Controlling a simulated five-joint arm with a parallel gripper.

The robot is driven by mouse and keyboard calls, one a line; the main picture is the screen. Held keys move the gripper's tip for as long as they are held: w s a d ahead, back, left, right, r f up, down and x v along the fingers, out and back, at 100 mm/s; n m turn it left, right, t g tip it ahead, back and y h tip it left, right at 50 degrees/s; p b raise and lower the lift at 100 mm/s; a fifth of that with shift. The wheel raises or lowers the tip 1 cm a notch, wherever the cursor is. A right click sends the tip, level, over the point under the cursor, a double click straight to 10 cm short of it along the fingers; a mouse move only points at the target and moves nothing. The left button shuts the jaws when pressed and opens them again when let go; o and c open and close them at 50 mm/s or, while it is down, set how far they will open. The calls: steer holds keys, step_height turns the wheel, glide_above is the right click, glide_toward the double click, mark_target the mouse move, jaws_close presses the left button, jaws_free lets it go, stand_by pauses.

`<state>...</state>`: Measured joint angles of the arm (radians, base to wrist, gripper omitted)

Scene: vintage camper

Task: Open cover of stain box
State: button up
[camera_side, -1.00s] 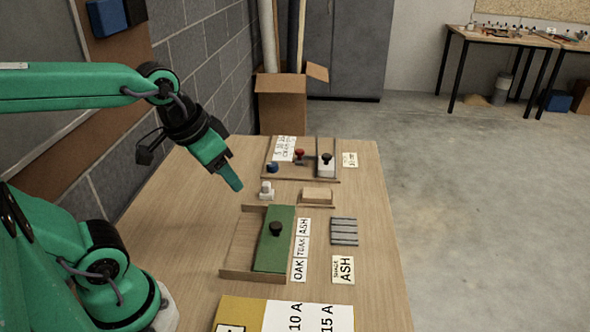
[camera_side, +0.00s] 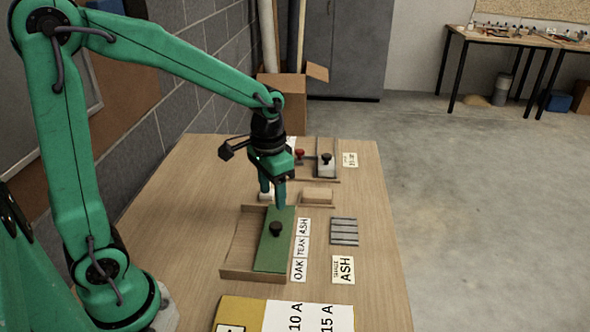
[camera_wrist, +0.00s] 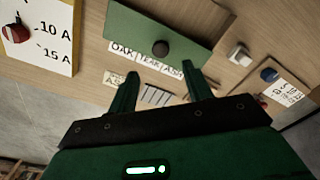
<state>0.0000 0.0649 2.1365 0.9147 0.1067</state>
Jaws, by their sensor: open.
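The stain box (camera_side: 240,274) is a shallow wooden tray on the table, with a green cover (camera_side: 270,254) over its right part. The left part shows a bare wooden floor. A round black knob (camera_side: 276,229) stands on the cover. The green cover (camera_wrist: 146,27) and its dark knob (camera_wrist: 160,47) also show in the wrist view. My gripper (camera_side: 272,203) is open and empty, pointing down above the far end of the box. In the wrist view its two fingers (camera_wrist: 160,85) are apart with nothing between them, and the knob lies beyond them.
OAK, TEAK, ASH labels (camera_side: 300,250) lie right of the box, with a grey slatted piece (camera_side: 344,231) and an ASH card (camera_side: 343,269) further right. A yellow and white 10 A/15 A panel (camera_side: 285,315) is at the near edge. A wooden block (camera_side: 318,197) sits behind.

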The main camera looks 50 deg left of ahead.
mark_target(276, 225)
steer(key=shift+w+f, duration=0.3)
steer(key=shift+f, duration=0.2)
steer(key=shift+f, duration=3.9)
